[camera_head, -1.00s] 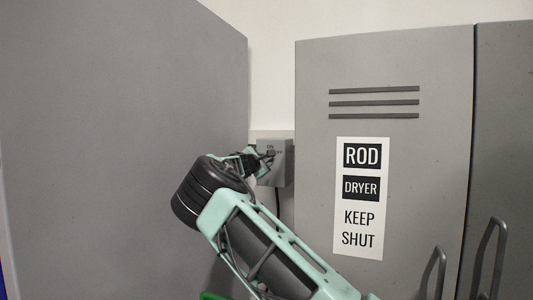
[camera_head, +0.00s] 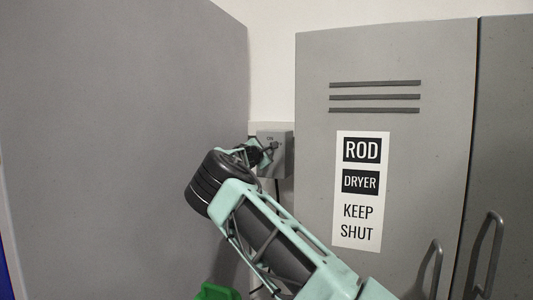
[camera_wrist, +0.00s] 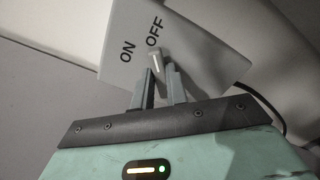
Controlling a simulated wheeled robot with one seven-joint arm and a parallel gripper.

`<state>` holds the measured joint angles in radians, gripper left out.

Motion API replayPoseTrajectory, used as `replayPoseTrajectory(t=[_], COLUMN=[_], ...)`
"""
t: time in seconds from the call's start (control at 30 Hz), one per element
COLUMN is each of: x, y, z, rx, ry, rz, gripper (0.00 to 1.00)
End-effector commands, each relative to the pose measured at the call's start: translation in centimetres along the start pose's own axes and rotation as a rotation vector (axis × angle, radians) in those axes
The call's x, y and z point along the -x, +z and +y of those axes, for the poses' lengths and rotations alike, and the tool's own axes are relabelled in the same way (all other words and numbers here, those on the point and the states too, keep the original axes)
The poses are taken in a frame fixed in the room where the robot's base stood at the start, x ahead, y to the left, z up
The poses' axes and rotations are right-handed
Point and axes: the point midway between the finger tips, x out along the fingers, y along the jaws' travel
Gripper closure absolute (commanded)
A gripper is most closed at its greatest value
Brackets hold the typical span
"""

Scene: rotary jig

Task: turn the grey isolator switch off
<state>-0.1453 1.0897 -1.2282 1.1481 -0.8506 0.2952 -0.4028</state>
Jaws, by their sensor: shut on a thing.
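The grey isolator switch (camera_head: 284,163) is a small box low on the pale wall, in the gap between two large grey bodies in the head view. In the wrist view its box (camera_wrist: 190,40) bears the words ON and OFF. Its small grey knob (camera_wrist: 156,61) has a white line that points roughly towards OFF. My gripper (camera_wrist: 160,72) is shut on this knob, one finger on each side. In the head view my gripper (camera_head: 268,150) reaches the box from the left, and my wrist hides part of it.
A grey cabinet (camera_head: 440,100) with a ROD DRYER KEEP SHUT sign (camera_head: 361,190) and handles stands close on the right. A large grey panel (camera_head: 110,130) stands on the left. A cable (camera_wrist: 268,110) runs by the box. A green thing (camera_head: 217,292) shows at the bottom.

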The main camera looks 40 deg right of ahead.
Motion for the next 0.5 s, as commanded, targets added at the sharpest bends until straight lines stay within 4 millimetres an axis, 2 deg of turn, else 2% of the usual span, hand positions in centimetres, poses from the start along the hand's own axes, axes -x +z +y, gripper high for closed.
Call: replayPoseTrajectory(t=[0.27,0.5], x=[-0.03,-0.03], y=[-0.3,-0.4], z=[-0.54,-0.74], rx=[-0.116,-0.305], ry=[0.0,0.0], rz=[-0.001,-0.002], gripper=[1.0,1.0])
